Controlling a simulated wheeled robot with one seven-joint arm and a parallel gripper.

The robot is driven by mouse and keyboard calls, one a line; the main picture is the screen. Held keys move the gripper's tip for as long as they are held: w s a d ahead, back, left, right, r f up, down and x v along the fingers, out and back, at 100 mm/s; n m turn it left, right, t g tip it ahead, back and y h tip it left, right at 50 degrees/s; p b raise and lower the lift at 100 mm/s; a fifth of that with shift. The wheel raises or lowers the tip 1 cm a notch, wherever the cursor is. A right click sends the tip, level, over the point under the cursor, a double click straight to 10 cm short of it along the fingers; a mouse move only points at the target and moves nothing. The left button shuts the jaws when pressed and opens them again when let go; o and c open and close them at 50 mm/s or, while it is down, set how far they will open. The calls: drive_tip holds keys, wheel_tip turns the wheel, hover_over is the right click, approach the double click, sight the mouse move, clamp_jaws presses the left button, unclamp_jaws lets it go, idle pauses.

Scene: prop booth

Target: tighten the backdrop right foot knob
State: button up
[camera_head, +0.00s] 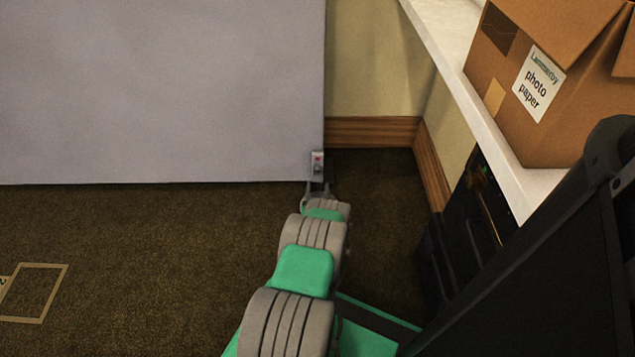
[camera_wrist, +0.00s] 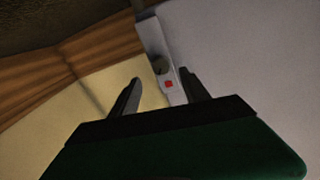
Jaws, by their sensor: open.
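The backdrop (camera_head: 160,90) is a large pale grey panel filling the left of the head view; it also shows in the wrist view (camera_wrist: 245,50). At its lower right corner is a small grey metal foot plate (camera_head: 314,158) with a red mark. In the wrist view the plate (camera_wrist: 153,37) carries a dark round knob (camera_wrist: 160,66) next to a red square (camera_wrist: 169,84). My gripper (camera_wrist: 160,83) is open, with one finger on each side of the plate's red end. The knob appears just ahead of the fingertips; I cannot tell whether they touch it. In the head view my arm hides part of the foot area.
A wooden baseboard (camera_head: 373,131) and cream wall corner stand right of the backdrop. A white counter (camera_head: 478,118) holds a cardboard box (camera_head: 560,85) labelled photo paper. Dark equipment (camera_head: 470,225) stands beneath it. Carpet (camera_head: 130,240) at left is clear, with a taped outline (camera_head: 52,292).

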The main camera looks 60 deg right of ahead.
sight(318, 173)
drive_tip(key=b+x, duration=0.4)
drive_tip(key=x, duration=0.2)
drive_tip(key=shift+w+d, duration=0.25)
drive_tip(key=shift+d, duration=0.05)
drive_tip(key=shift+w+d+r, duration=0.1)
drive_tip(key=shift+d+r, duration=0.05)
drive_tip(key=shift+d, duration=0.05)
drive_tip(key=shift+c, duration=0.4)
clamp_jaws()
